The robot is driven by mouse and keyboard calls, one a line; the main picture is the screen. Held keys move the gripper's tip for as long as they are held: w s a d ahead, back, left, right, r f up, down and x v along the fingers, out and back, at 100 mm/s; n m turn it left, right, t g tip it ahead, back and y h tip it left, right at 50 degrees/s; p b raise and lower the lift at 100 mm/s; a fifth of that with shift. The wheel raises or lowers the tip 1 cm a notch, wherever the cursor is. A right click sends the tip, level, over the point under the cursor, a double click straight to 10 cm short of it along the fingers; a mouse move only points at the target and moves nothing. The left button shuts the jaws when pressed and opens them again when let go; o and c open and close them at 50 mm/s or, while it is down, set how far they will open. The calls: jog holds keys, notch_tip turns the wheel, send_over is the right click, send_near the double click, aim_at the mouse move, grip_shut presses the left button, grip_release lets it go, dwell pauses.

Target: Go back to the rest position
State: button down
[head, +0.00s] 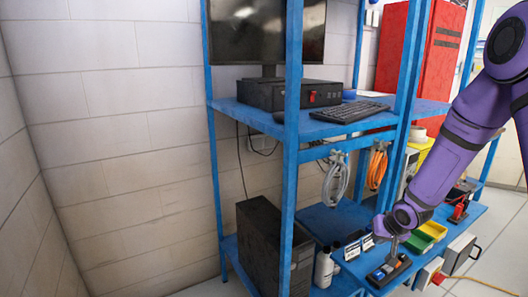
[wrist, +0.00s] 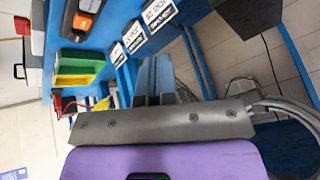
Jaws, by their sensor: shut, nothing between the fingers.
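My purple arm reaches down from the right in the head view. My gripper (head: 392,248) is low over the blue lower shelf (head: 345,212), close to a dark device with an orange part (head: 388,271). I cannot tell whether they touch. In the wrist view my gripper (wrist: 155,75) has its fingers together with nothing between them. The device's orange part (wrist: 82,22) lies up and left of the fingers there, apart from them.
The blue rack holds a monitor (head: 265,32), a keyboard (head: 348,111) and a black computer tower (head: 268,245). Green (head: 432,230) and yellow bins sit right of the device. A white bottle (head: 323,268) stands left. Rack posts stand close to my arm.

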jog(key=s+r+h, duration=0.2)
jog(key=s+r, duration=0.4)
jog(key=r, duration=0.5)
jog(key=s+r+h, duration=0.1)
jog(key=s+r, duration=0.5)
jog(key=r, duration=0.6)
jog(key=s+a+r, duration=0.1)
jog(key=s+r, duration=0.2)
jog(key=s, duration=0.4)
jog(key=s+a+r+n+y, duration=0.1)
jog(key=s+a+r, duration=0.1)
jog(key=s, duration=0.5)
jog(key=s+a+r, duration=0.1)
jog(key=s+r, duration=0.3)
jog(key=s, duration=0.3)
jog(key=shift+s+a+n+g+y, duration=0.25)
jog(key=shift+s+n+g+y, duration=0.05)
jog(key=shift+n, duration=0.1)
